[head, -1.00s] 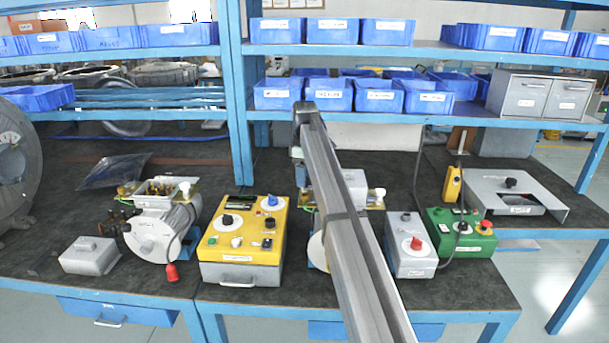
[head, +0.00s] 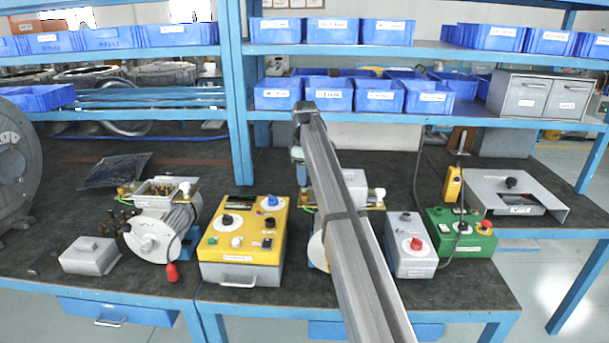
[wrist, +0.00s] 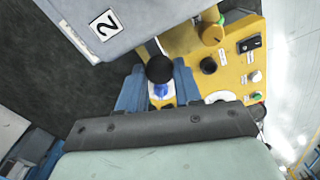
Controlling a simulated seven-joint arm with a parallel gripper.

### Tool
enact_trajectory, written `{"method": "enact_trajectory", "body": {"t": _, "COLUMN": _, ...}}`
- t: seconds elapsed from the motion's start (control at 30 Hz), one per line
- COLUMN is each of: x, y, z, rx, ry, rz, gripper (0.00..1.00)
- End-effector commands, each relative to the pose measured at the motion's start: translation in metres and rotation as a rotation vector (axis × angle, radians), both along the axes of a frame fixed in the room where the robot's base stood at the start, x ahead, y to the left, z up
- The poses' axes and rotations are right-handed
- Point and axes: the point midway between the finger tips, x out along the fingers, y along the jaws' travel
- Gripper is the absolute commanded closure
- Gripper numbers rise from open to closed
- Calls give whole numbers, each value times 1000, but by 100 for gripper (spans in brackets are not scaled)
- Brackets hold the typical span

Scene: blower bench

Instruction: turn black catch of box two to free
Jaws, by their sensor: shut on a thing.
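Box two is a grey box (wrist: 140,22) with a white "2" label, at the upper left of the wrist view. The black catch (wrist: 159,69) shows as a round black knob near the box's lower edge. My gripper (wrist: 158,74) has its blue fingers on either side of the knob and is shut on it. The exact contact and the catch's turned position cannot be told. In the head view my arm covers the middle of the bench, and my fingertips are hidden there. A grey box top (head: 355,184) shows just right of the arm.
A grey box with a red knob (head: 409,250) and a green box (head: 460,235) stand to the right. Shelves with blue bins rise behind.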

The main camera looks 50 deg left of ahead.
Motion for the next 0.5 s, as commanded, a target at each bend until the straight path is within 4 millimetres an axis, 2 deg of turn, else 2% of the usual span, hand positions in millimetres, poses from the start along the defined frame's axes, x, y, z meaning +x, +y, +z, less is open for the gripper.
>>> {"method": "enact_trajectory", "body": {"t": 0.5, "x": 0, "y": -1, "z": 0, "rx": -1, "ry": 1, "rz": -417, "gripper": 97}}
